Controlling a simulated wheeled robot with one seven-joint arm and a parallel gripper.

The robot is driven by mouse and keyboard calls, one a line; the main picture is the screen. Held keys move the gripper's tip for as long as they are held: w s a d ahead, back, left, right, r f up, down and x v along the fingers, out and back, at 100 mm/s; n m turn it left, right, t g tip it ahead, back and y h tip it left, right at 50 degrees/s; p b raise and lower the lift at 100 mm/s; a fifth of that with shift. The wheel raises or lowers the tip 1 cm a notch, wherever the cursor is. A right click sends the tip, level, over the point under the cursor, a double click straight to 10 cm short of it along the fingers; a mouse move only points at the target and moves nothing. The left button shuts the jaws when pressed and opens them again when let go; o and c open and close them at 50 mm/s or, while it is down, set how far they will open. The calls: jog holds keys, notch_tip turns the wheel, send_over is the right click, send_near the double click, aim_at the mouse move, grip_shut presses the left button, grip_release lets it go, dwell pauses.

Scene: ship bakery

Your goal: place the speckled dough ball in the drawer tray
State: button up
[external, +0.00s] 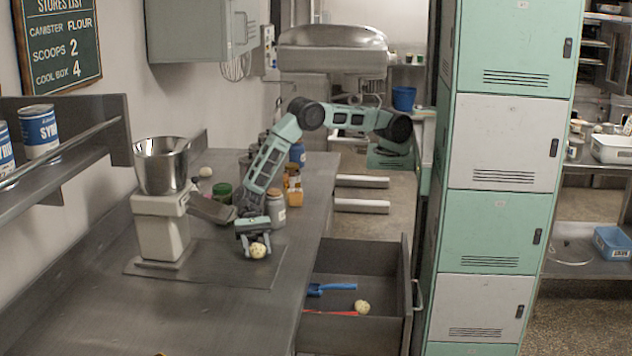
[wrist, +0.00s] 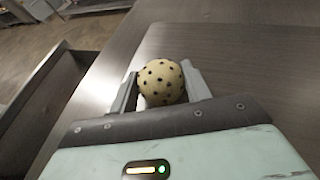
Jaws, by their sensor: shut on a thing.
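A speckled dough ball (wrist: 161,82), pale with dark dots, sits between the two fingers of my gripper (wrist: 163,90) in the wrist view. My gripper (external: 256,243) is shut on the ball, which also shows in the external view (external: 258,250), over the grey mat on the counter. Any gap between ball and mat is too small to tell. The open drawer (external: 404,292) is to the right of the counter and lower. In it lie a pale ball (external: 361,307), a blue scoop (external: 328,288) and a red item (external: 330,313). No separate tray is distinct inside the drawer.
A scale with a steel bowl (external: 160,165) stands left of my gripper. Jars (external: 276,208) and a green-lidded container (external: 222,192) stand behind it. Another pale ball (external: 205,172) lies further back. Tall lockers (external: 497,225) rise right of the drawer. The front counter is clear.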

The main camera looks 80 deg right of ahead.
jog(key=shift+f, duration=0.25)
jog(key=shift+f, duration=0.15)
jog(key=o, duration=1)
jog(key=shift+c, duration=0.2)
jog(key=shift+r, duration=0.25)
jog(key=v, duration=0.1)
jog(key=b+v, duration=0.1)
jog(key=v, duration=0.1)
jog(key=b+v, duration=0.1)
jog(key=v, duration=0.1)
jog(key=shift+w+r, duration=0.15)
jog(key=shift+r, duration=0.2)
notch_tip(320, 180, up, 6)
jog(key=b, duration=0.1)
